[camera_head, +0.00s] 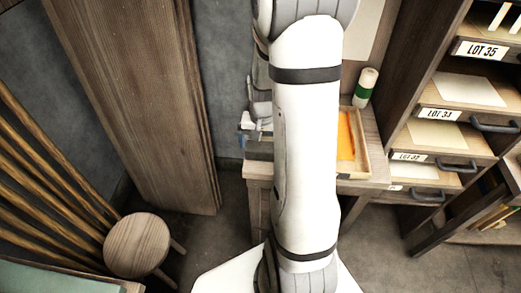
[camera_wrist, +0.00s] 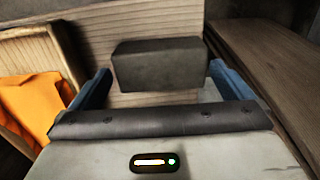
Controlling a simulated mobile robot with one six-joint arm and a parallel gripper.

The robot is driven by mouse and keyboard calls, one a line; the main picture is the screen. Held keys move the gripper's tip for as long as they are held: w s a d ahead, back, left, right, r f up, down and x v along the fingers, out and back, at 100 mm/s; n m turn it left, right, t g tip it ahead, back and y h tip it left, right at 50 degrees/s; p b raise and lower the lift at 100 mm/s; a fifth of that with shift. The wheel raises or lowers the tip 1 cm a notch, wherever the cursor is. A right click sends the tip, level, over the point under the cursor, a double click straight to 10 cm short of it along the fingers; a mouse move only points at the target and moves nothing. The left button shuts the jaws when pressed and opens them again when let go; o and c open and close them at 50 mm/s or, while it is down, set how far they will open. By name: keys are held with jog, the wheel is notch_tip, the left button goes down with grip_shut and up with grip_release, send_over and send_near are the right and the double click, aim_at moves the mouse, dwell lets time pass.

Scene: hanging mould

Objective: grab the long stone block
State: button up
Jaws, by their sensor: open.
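The long stone block (camera_wrist: 160,65) is dark grey and lies on the wooden table, near the top middle of the wrist view. In the head view a dark grey block (camera_head: 259,150) shows at the table's left edge, partly hidden by my arm. My gripper (camera_wrist: 160,70) is open, with one blue finger on each side of the block in the wrist view. Gaps show between the block and both fingers. I cannot tell whether the fingertips are beside the block or still above it. In the head view my gripper (camera_head: 243,130) is small beside the block.
A wooden tray (camera_head: 360,165) with an orange cloth (camera_head: 345,135) sits right of my arm on the table. A green-and-white bottle (camera_head: 365,88) stands behind it. Labelled shelves (camera_head: 455,110) are at right. A round stool (camera_head: 137,245) and a wooden panel (camera_head: 135,90) are at left.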

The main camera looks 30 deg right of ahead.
jog(key=shift+f, duration=1.25)
jog(key=shift+c, duration=0.4)
jog(key=shift+w, duration=0.1)
jog(key=c, duration=1)
